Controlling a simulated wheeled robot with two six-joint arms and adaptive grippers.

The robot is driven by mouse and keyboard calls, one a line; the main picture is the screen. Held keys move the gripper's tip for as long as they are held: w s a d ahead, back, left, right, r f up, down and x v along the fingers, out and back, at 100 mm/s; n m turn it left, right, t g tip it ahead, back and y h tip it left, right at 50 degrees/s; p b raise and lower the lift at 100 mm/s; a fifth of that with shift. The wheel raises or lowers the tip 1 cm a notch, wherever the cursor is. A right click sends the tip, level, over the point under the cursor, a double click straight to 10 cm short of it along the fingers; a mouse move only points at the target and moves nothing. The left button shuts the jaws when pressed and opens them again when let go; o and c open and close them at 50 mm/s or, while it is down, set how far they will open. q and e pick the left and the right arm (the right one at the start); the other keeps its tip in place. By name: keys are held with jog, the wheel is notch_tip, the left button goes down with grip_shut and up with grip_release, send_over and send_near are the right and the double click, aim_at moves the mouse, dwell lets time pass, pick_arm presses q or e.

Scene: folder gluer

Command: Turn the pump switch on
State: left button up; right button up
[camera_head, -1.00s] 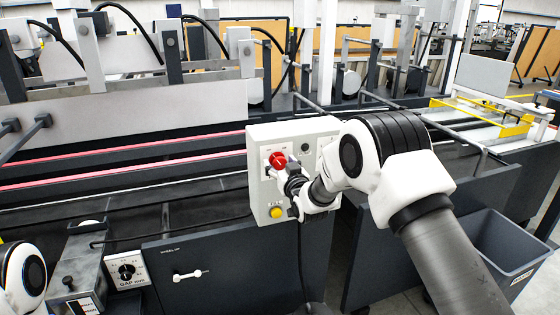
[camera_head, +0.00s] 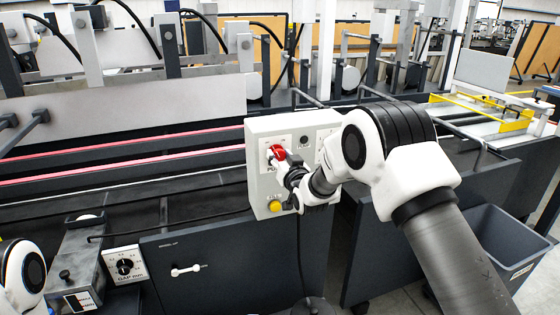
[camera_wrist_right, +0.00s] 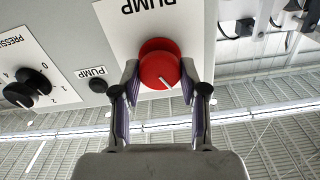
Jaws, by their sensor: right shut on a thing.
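The pump switch is a round red knob (camera_head: 276,152) on the front of a light grey control box (camera_head: 258,132). In the right wrist view the red knob (camera_wrist_right: 158,62) carries a white line, tilted a little, beside the word PUMP on a white plate. My right gripper (camera_head: 284,165) is shut on the knob, and the wrist view shows its two fingers (camera_wrist_right: 160,84) on either side of it. In the head view the gripper hides part of the knob. Only a white joint of my left arm shows at the lower left; its gripper is out of view.
A yellow button (camera_head: 275,206) sits below the knob. A small dark round part labelled PUMP (camera_wrist_right: 98,85) and black pressure knobs (camera_wrist_right: 34,82) are beside it. A gap dial (camera_head: 125,266) and a grey bin (camera_head: 505,245) stand lower down.

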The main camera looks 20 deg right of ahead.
jog(key=m+b, duration=0.2)
jog(key=shift+f+m, duration=0.15)
jog(key=shift+m, duration=0.15)
jog(key=m+b, duration=0.2)
jog(key=m, duration=0.1)
jog(key=shift+d+m, duration=0.1)
jog(key=shift+m, duration=0.2)
jog(key=m+b, duration=0.2)
jog(key=m, duration=0.1)
jog(key=shift+m+b, duration=0.65)
jog(key=shift+m, duration=0.85)
jog(key=o, duration=1.1)
jog(key=shift+d, duration=0.1)
